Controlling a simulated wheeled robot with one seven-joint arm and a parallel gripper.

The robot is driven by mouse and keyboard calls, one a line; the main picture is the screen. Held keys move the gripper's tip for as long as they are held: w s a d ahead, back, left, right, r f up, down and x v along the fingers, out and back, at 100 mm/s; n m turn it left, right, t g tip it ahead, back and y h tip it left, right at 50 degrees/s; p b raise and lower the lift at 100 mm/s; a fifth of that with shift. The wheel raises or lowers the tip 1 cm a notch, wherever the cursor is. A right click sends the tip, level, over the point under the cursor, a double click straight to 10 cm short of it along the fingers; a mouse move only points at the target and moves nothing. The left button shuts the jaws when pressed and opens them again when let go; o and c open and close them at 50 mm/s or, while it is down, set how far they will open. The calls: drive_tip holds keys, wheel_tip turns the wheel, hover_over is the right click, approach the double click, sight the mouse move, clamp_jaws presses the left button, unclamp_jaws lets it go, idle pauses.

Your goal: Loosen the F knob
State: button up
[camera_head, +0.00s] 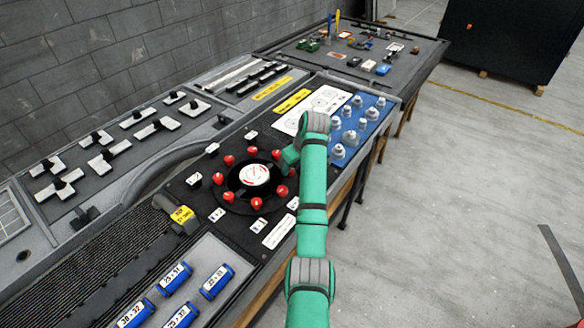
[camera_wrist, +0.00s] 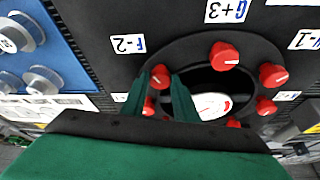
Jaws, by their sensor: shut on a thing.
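A round black dial plate with a ring of red knobs sits on the dark console, with a white and red disc (camera_head: 254,175) at its centre. In the wrist view my gripper (camera_wrist: 162,79) has its two green fingers on either side of a red knob (camera_wrist: 160,71), shut on it. A white label (camera_wrist: 128,43) with an F and a 2 lies beside this knob, so it is the F knob. In the head view my green arm reaches the right edge of the ring, and the fingertips are mostly hidden.
A blue panel (camera_head: 362,117) with several grey knobs lies beyond. Blue labelled cylinders (camera_head: 216,281) sit at the front. Open floor lies to the right.

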drive_tip(key=shift+f+n+g+y, duration=0.15)
drive_tip(key=shift+n+g+y, duration=0.2)
drive_tip(key=shift+n, duration=0.85)
drive_tip(key=shift+s, duration=0.1)
drive_tip(key=o, duration=1)
drive_tip(key=shift+o, duration=0.2)
drive_tip(key=shift+d+r, duration=0.15)
drive_tip(key=shift+r, duration=0.35)
drive_tip(key=v, duration=1)
